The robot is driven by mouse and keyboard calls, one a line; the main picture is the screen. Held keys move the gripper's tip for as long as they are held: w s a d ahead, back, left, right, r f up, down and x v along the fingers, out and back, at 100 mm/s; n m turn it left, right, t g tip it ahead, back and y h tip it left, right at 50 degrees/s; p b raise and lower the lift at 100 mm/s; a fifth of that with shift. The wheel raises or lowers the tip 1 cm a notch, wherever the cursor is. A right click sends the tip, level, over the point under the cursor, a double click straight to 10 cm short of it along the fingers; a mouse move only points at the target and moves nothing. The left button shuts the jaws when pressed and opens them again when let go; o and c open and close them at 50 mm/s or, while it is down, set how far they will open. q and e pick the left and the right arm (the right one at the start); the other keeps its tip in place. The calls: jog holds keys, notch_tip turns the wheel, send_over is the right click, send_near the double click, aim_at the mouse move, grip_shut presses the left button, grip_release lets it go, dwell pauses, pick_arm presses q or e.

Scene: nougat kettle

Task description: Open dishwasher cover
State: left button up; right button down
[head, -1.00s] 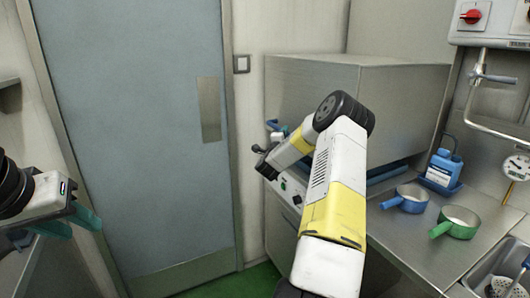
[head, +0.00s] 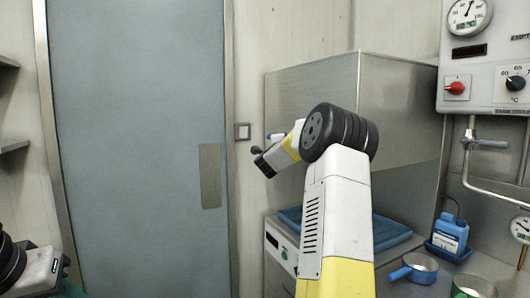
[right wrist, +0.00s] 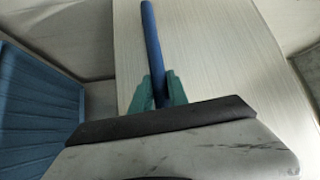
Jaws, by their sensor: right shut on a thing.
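The dishwasher cover (head: 400,110) is a big steel hood in the middle of the head view. It is raised off its base, with a gap beneath it that shows a blue ribbed rack (head: 388,232). In the right wrist view the teal fingers of my right gripper (right wrist: 160,92) are shut on the blue bar handle (right wrist: 150,35). My left gripper (head: 68,288) is cut off at the lower left, apart from the dishwasher.
A blue bottle (head: 450,236), a blue pan (head: 420,268) and a green pan (head: 474,287) stand on the counter at right. A grey door (head: 135,150) fills the left.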

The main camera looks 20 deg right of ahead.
dwell(0.3)
jog(key=c, duration=1.3)
grip_release()
jog(key=v, duration=0.7)
jog(key=shift+s+a, duration=0.25)
jog(key=shift+s, duration=0.05)
